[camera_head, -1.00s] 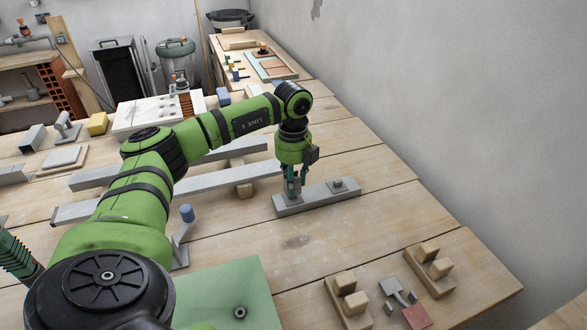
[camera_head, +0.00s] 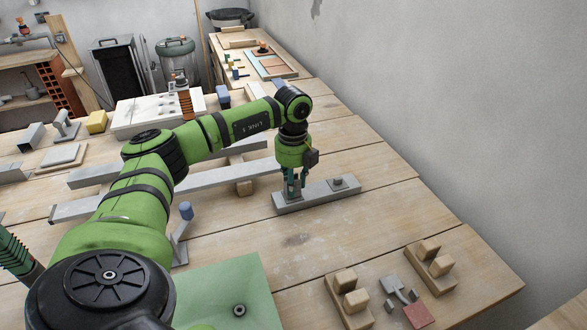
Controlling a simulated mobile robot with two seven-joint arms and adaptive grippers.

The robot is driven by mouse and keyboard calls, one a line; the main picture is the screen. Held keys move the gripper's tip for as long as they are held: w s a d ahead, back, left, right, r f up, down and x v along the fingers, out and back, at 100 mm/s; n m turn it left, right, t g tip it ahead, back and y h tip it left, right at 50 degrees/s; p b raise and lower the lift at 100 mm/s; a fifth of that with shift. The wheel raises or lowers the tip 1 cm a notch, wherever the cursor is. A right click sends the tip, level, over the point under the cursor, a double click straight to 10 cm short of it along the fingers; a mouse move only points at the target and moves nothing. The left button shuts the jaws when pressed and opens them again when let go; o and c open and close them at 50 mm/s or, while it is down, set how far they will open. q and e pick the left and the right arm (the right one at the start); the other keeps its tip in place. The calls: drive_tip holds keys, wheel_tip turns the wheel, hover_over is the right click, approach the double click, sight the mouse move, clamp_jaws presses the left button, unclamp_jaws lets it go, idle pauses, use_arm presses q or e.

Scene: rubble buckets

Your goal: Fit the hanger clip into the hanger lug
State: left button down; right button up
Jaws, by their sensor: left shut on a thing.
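My left gripper (camera_head: 292,184) points down over the left part of a grey flat bar (camera_head: 317,197) on the workbench. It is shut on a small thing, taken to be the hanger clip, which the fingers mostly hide. The fingertips are at or just above the bar's top; I cannot tell whether the clip is seated. A small raised square fitting with a peg (camera_head: 338,183) stands on the bar's right part. I cannot tell which fitting is the hanger lug. My right gripper is not in view.
Long grey beams (camera_head: 215,177) lie left of the bar. A green mat (camera_head: 230,285) is at the front. Wooden blocks (camera_head: 432,258) and a small trowel (camera_head: 398,288) lie front right. The wall (camera_head: 460,110) bounds the right. Bare planks lie between.

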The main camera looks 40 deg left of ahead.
use_arm(q)
drive_tip(key=c, duration=0.8)
unclamp_jaws()
wheel_tip(320, 180, up, 12)
